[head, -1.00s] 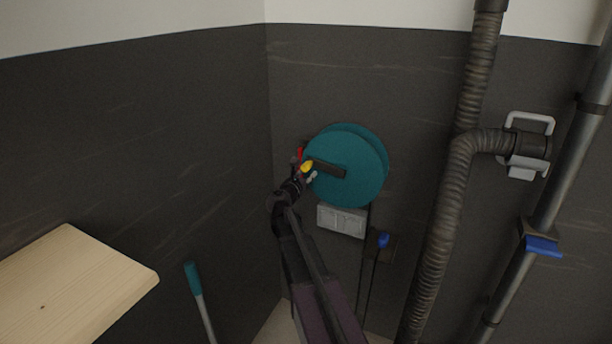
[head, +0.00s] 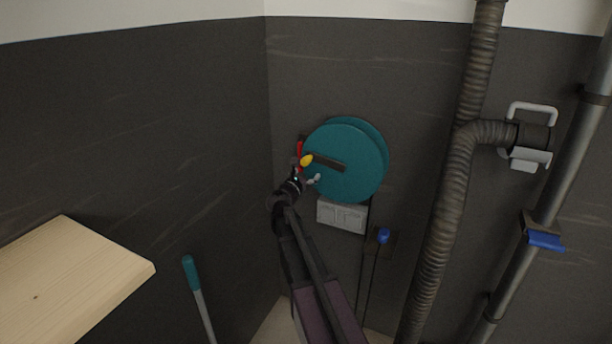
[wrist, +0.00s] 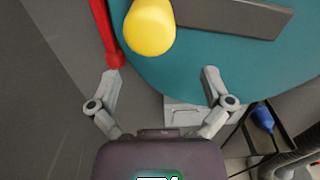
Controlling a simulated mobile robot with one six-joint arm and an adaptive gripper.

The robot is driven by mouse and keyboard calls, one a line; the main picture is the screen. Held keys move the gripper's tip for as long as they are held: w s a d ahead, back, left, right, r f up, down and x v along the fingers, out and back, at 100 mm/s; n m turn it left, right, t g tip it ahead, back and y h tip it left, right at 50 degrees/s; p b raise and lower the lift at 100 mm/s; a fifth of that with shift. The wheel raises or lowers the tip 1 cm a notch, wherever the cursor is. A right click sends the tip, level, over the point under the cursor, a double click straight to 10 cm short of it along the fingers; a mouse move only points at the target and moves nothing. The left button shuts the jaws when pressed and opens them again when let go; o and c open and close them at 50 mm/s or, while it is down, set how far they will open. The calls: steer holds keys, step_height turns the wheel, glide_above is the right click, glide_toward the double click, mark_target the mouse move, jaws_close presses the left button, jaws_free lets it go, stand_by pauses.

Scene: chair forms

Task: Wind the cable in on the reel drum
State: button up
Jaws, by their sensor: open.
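The reel drum (head: 355,172) is a teal disc on the dark wall, with a dark crank bar (head: 328,163) across its face. A yellow knob (head: 306,160) sits at the bar's left end. In the wrist view the yellow knob (wrist: 150,26) is just beyond my gripper (wrist: 161,82), whose fingers are spread with nothing between them. A red lever (wrist: 106,32) stands left of the knob. Dark cable (head: 369,270) hangs below the drum, by a blue piece (head: 383,236) that also shows in the wrist view (wrist: 263,118).
A white box (head: 341,214) is on the wall under the drum. A ribbed pipe (head: 448,200) and a grey pipe (head: 520,255) with a blue handle (head: 545,241) run at the right. A wooden board (head: 75,275) and a teal-handled rod (head: 191,272) are at the left.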

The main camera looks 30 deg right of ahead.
steer(key=v, duration=1)
stand_by(0.7)
stand_by(0.4)
